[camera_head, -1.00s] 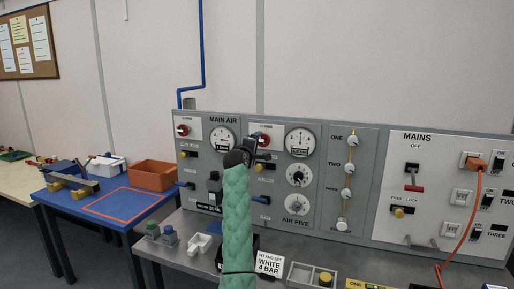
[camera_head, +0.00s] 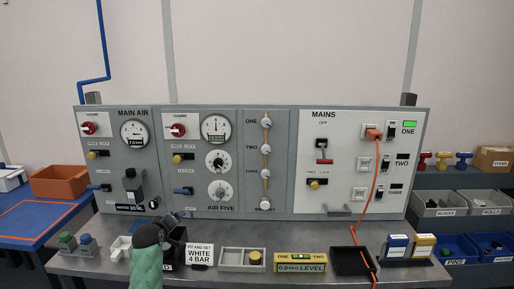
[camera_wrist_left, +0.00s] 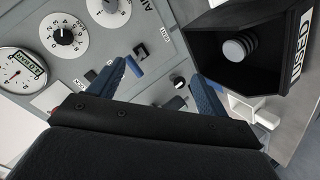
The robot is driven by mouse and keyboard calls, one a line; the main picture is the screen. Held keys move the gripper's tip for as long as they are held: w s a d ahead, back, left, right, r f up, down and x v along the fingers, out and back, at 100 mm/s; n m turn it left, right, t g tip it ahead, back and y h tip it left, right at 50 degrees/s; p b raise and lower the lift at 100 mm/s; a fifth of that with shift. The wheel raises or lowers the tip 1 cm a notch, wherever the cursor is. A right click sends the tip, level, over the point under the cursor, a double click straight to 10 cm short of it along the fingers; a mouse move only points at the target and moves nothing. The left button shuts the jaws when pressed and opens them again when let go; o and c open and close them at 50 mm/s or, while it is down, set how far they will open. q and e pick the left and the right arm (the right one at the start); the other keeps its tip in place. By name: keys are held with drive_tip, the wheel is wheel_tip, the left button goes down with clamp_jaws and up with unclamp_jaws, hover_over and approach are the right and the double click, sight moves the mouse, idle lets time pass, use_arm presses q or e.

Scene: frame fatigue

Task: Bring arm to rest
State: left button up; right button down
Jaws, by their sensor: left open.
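My left arm in its green sleeve (camera_head: 147,272) comes in at the bottom left of the head view. My right gripper is not in view.
The grey panel (camera_head: 226,150) with gauges, switches and knobs stands behind the bench. An orange cable (camera_head: 373,197) hangs from its mains section. On the bench (camera_head: 88,262) are a "WHITE 4 BAR" sign (camera_head: 199,254), a grey tray (camera_head: 231,258) and a yellow level (camera_head: 300,262). Bins stand at right.

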use_arm(q)
drive_tip(key=s+d+f+m+g, duration=0.2)
drive_tip(key=s+f+m, duration=0.1)
drive_tip(key=s+f, duration=0.8)
drive_tip(key=s+d+f+m+g, duration=0.3)
drive_tip(key=s+f, duration=0.3)
drive_tip(key=s, duration=0.8)
drive_tip(key=s+d+f+m+g, duration=0.2)
drive_tip(key=s+m, duration=0.1)
drive_tip(key=s, duration=1.1)
drive_tip(key=s+d+f+m+g, duration=0.2)
drive_tip(key=s, duration=1.2)
drive_tip(key=s+d+f+g, duration=0.1)
drive_tip(key=s+d+f, duration=0.1)
drive_tip(key=f, duration=1.6)
drive_tip(key=s+d+f+g, duration=0.1)
drive_tip(key=s+f, duration=0.1)
drive_tip(key=f, duration=1.6)
drive_tip(key=shift+s+d+f+g, duration=0.25)
drive_tip(key=shift+s+d+g, duration=0.15)
